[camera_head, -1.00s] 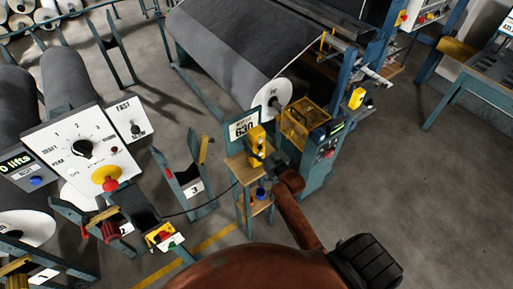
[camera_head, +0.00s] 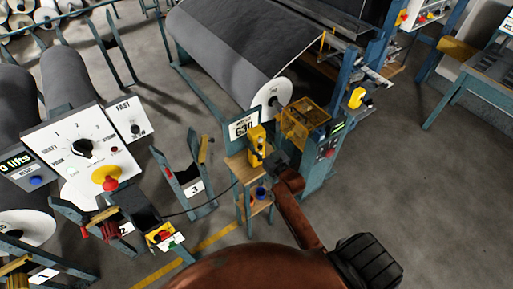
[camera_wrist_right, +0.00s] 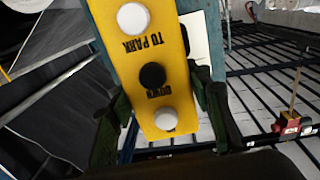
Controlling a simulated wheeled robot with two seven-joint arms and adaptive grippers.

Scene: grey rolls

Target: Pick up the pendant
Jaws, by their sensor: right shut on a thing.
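The yellow pendant (camera_head: 257,139) is upright at the small wooden-topped stand, in front of the sign reading 630. In the right wrist view the pendant (camera_wrist_right: 155,65) fills the middle, with white and black buttons and the words TO PARK and DOWN. My right gripper (camera_head: 268,160) is at the pendant's lower part. Its two dark fingers (camera_wrist_right: 163,115) lie on either side of the pendant and are shut on it. I cannot tell whether the pendant is clear of the stand. My left gripper is not in view.
The stand (camera_head: 236,163) has a lower shelf with a blue item. A teal machine with an amber guard (camera_head: 305,122) and a big grey roll (camera_head: 225,55) are close behind. A dial panel (camera_head: 85,148) is at left. Open floor (camera_head: 430,190) lies at right.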

